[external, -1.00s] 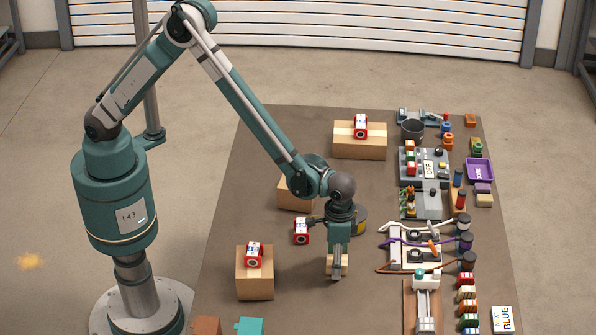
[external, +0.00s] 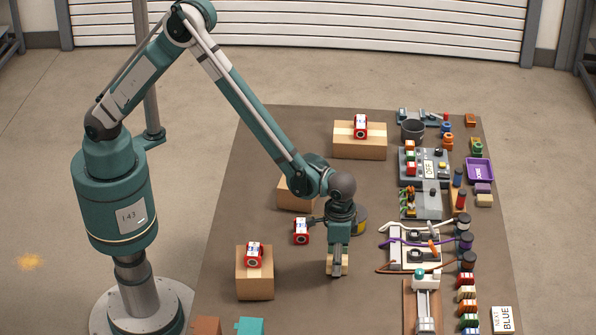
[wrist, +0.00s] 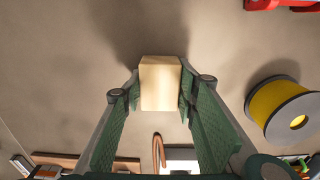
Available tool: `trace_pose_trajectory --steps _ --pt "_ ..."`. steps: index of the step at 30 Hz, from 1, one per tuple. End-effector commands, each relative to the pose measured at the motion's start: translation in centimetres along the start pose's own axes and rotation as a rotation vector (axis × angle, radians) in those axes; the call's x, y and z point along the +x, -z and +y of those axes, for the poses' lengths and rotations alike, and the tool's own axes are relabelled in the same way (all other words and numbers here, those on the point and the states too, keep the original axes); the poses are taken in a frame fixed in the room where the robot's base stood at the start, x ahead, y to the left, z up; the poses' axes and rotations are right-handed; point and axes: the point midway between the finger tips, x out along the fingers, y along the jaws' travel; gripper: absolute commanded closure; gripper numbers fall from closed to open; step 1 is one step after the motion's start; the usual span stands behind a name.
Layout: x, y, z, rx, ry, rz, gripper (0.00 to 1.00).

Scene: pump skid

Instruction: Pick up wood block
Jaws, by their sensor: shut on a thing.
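A pale wood block (wrist: 160,84) is between the two green finger pads in the wrist view, with a pad against each side. In the external view the block (external: 337,265) shows at the lower end of my gripper (external: 338,262), partly covered by the fingers. My gripper (wrist: 159,92) is shut on the block. The external view does not show clearly whether the block touches the table or is a little above it.
A yellow spool (wrist: 286,108) lies close to the gripper. A red-and-white can-like part (external: 301,230) is just left of it. A cardboard box (external: 255,285) carries another red part. Equipment with cables (external: 413,245) stands to the right. Brown table (external: 215,295) is bare around the block.

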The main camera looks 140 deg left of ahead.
Motion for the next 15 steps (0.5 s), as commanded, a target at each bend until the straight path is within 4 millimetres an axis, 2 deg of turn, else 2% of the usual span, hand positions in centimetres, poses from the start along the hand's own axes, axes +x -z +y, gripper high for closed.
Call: trace_pose_trajectory --steps 8,15 --pt "-2.0 0.0 0.0 0.000 0.000 0.000 0.82" --pt "-5.3 0.0 0.0 0.000 0.000 0.000 0.82"
